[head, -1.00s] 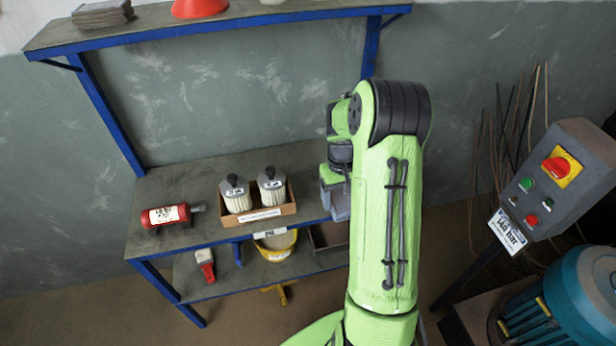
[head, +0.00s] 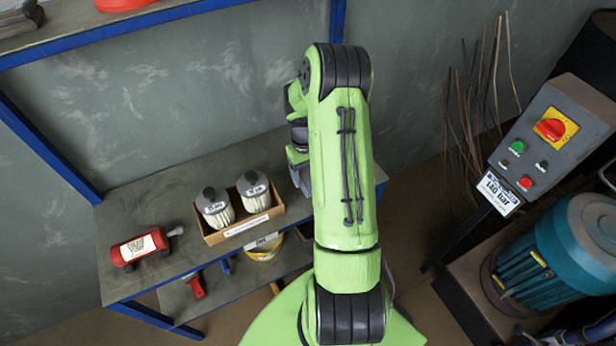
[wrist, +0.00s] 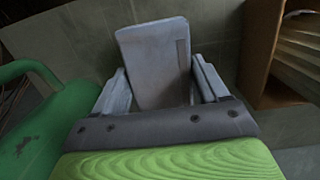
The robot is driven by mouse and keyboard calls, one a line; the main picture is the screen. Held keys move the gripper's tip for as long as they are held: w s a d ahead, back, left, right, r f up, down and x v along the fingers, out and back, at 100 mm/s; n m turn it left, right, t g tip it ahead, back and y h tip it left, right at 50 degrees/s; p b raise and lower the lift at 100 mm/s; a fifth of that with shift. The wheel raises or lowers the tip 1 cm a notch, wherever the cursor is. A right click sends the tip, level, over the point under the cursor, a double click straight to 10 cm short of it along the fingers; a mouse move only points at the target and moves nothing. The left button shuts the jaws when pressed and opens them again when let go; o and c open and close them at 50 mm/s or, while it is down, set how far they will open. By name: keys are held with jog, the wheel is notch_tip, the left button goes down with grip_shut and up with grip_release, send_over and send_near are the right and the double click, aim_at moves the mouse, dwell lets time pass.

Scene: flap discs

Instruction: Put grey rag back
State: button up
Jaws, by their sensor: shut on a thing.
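The grey rag (wrist: 153,55) shows in the wrist view as a flat, folded grey-blue piece standing up between my fingers. My gripper (wrist: 161,84) is shut on it. In the head view my arm hides most of the gripper, and only a small grey-blue part shows beside the right end of the workbench. A stack of folded grey cloths (head: 20,18) lies on the upper shelf (head: 160,14) at the far left. I cannot tell whether the held rag touches the bench.
A cardboard box (head: 243,228) with two filters (head: 215,207) stands on the bench (head: 150,200), left of my gripper; its edge (wrist: 262,50) is close at right in the wrist view. A control panel (head: 540,150) and teal motor (head: 580,240) stand right.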

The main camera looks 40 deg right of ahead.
jog(key=shift+f, duration=0.85)
jog(key=shift+r, duration=0.1)
jog(key=o, duration=1.3)
